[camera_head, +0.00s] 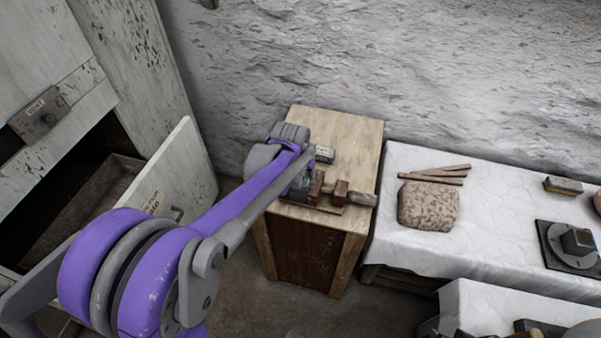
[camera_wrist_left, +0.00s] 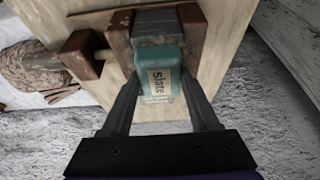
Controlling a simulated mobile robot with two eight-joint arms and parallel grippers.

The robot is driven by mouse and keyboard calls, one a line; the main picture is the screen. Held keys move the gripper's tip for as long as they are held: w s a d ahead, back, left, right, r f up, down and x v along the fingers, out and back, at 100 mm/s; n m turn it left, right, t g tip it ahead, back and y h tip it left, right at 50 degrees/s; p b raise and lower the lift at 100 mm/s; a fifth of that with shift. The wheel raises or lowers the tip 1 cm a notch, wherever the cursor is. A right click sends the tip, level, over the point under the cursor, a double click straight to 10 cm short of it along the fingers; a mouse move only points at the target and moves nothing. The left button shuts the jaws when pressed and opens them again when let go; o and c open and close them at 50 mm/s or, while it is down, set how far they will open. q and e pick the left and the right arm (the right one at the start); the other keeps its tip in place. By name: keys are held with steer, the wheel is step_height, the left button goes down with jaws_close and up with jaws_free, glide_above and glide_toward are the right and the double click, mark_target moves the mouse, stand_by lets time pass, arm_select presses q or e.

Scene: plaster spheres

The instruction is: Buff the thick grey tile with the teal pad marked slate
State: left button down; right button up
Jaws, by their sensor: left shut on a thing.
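My left gripper (camera_wrist_left: 161,88) is shut on the teal pad (camera_wrist_left: 166,58), whose pale label reads "Slate". The grey tile (camera_wrist_left: 155,22) sits between the two brown wooden jaws of a vise (camera_wrist_left: 193,30) on the wooden cabinet top. The pad overlaps the near end of the tile in the left wrist view; I cannot tell whether they touch. In the head view my left gripper (camera_head: 301,186) is beside the vise (camera_head: 341,190), and my arm hides most of the pad and tile. My right gripper is not in view.
A small block (camera_head: 324,154) lies on the cabinet top (camera_head: 350,130) behind the vise. To the right, a white-covered table (camera_head: 480,210) holds a speckled lump (camera_head: 428,205), wooden sticks (camera_head: 437,174) and a dark stand (camera_head: 572,245). An open cabinet door (camera_head: 165,170) stands left.

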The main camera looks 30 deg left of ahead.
mark_target(299, 184)
arm_select(q)
steer(key=shift+w+a, duration=0.1)
steer(key=shift+w, duration=0.15)
steer(key=shift+s+d+f, duration=0.1)
steer(key=shift+s+d, duration=0.2)
steer(key=shift+s, duration=0.75)
steer(key=shift+s+d, duration=0.25)
steer(key=shift+s, duration=0.75)
steer(key=shift+w+a, duration=0.15)
steer(key=shift+w, duration=0.25)
steer(key=shift+w+a, duration=0.2)
steer(key=shift+w, duration=0.65)
steer(key=shift+w+a, duration=0.2)
steer(key=shift+w, duration=0.65)
steer(key=shift+s, duration=0.15)
